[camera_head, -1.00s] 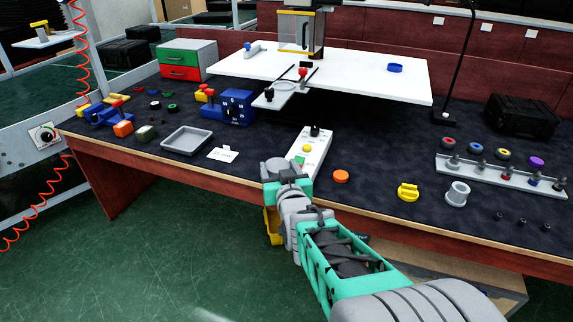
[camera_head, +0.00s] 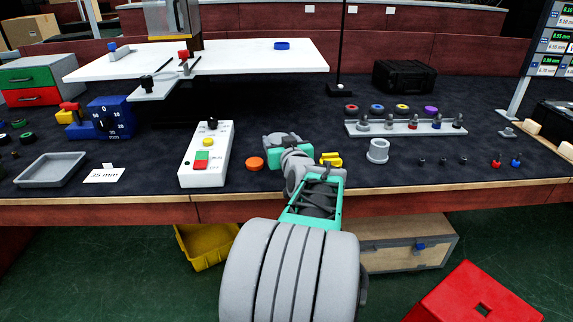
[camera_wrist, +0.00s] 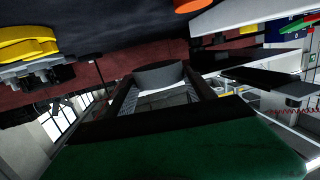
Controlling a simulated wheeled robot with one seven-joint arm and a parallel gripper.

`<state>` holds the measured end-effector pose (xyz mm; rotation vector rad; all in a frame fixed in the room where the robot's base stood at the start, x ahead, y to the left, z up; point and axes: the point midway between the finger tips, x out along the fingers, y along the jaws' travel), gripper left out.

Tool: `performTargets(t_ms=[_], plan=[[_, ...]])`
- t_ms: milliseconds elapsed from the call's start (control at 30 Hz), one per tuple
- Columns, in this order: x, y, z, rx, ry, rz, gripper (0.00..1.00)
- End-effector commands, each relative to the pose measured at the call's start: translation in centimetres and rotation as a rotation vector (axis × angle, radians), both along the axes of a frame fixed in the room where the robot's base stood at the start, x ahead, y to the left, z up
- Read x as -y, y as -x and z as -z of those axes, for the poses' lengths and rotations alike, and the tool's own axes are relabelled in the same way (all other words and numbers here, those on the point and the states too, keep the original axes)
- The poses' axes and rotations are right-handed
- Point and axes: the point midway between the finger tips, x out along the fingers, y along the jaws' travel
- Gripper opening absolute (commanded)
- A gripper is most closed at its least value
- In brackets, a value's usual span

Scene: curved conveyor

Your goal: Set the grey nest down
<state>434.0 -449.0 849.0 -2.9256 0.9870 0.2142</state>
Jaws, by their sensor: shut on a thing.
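My gripper (camera_head: 283,145) is over the front part of the dark bench mat, between the orange disc (camera_head: 255,164) and the yellow part (camera_head: 331,159). In the wrist view, my gripper (camera_wrist: 160,92) is shut on a grey round piece, the grey nest (camera_wrist: 158,74), held between the dark fingers. In the head view, the nest is mostly hidden by my gripper. I cannot tell whether its underside touches the mat.
A white switch box (camera_head: 206,155) stands left of my gripper. A grey cup-like ring (camera_head: 377,151) stands to the right, before a rack (camera_head: 405,128) with several pegs. A white raised platform (camera_head: 240,60) is behind. Open mat lies behind my gripper.

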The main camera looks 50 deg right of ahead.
Motion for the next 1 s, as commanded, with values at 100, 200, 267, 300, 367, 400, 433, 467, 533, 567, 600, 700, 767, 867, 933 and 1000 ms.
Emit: performTargets(t_ms=[100, 200, 267, 300, 367, 400, 433, 467, 533, 567, 600, 700, 767, 867, 933, 1000], plan=[[2.0, 0.7, 3.1, -0.002, -0.005, 0.002, 0.2], [2.8, 1.0, 4.0, -0.001, -0.003, 0.002, 0.2], [3.2, 1.1, 4.5, -0.001, -0.003, 0.001, 0.2], [3.6, 1.2, 4.9, -0.002, -0.004, 0.002, 0.2], [3.9, 1.4, 5.9, -0.002, -0.006, 0.003, 0.2], [3.8, 1.3, 6.8, -0.002, -0.005, 0.002, 0.2], [3.8, 1.3, 7.4, -0.003, -0.006, 0.002, 0.2], [3.8, 1.3, 7.8, -0.002, -0.005, 0.001, 0.2], [3.8, 1.3, 8.1, -0.001, -0.003, 0.002, 0.2], [3.8, 1.3, 8.0, 0.0, -0.001, 0.002, 0.2], [3.8, 1.3, 7.9, 0.0, -0.001, 0.002, 0.2], [3.7, 1.3, 7.9, 0.0, -0.001, 0.002, 0.2], [3.7, 1.3, 8.1, -0.001, -0.002, 0.002, 0.2], [3.7, 1.3, 8.4, -0.001, -0.002, 0.002, 0.2], [3.7, 1.3, 8.3, -0.002, -0.002, 0.002, 0.68], [3.7, 1.3, 8.3, -0.002, -0.002, 0.002, 0.73]])
